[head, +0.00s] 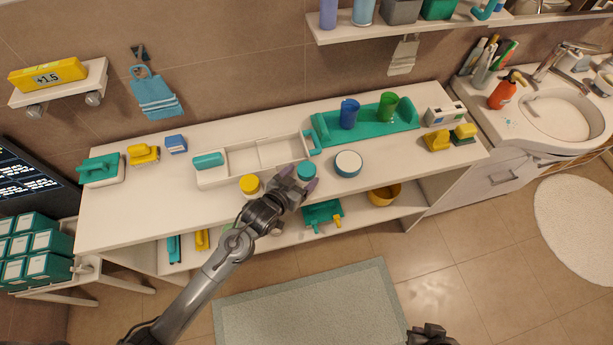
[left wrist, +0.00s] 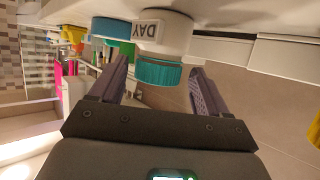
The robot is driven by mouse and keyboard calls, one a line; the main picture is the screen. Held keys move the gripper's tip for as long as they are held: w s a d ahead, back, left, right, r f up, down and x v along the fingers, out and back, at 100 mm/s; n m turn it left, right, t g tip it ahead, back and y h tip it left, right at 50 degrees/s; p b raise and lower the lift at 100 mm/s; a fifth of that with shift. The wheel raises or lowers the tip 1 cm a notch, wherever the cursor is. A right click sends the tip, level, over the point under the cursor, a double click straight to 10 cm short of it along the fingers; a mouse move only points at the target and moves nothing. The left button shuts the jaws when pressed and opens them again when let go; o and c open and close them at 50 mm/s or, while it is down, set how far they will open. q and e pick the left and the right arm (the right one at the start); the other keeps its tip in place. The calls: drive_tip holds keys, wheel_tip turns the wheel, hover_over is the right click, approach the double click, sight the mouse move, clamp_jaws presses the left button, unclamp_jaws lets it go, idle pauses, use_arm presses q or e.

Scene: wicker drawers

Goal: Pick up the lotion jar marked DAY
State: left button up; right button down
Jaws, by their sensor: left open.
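The lotion jar marked DAY (left wrist: 163,35) is white with a teal lid. In the left wrist view it appears upside down, with its label readable. Its teal lid (head: 307,170) shows in the head view on the white counter. My left gripper (head: 299,181) is open at the jar. In the left wrist view, the lid sits between the two fingertips (left wrist: 157,78), with a gap visible on the right side. A second jar with a yellow lid (head: 250,184) stands to the left of the gripper. My right gripper (head: 431,336) is partly visible at the bottom edge; its jaws are unclear.
A round teal-and-white container (head: 348,163) stands close to the right of the jar. A white divided tray (head: 236,163) lies behind. A teal tray (head: 375,128) holds a blue cup (head: 349,113) and a green cup (head: 388,106). The counter's front left is clear.

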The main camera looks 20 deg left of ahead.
use_arm(q)
drive_tip(key=shift+x, duration=1.85)
drive_tip(key=c, duration=0.9)
drive_tip(key=shift+r, duration=0.1)
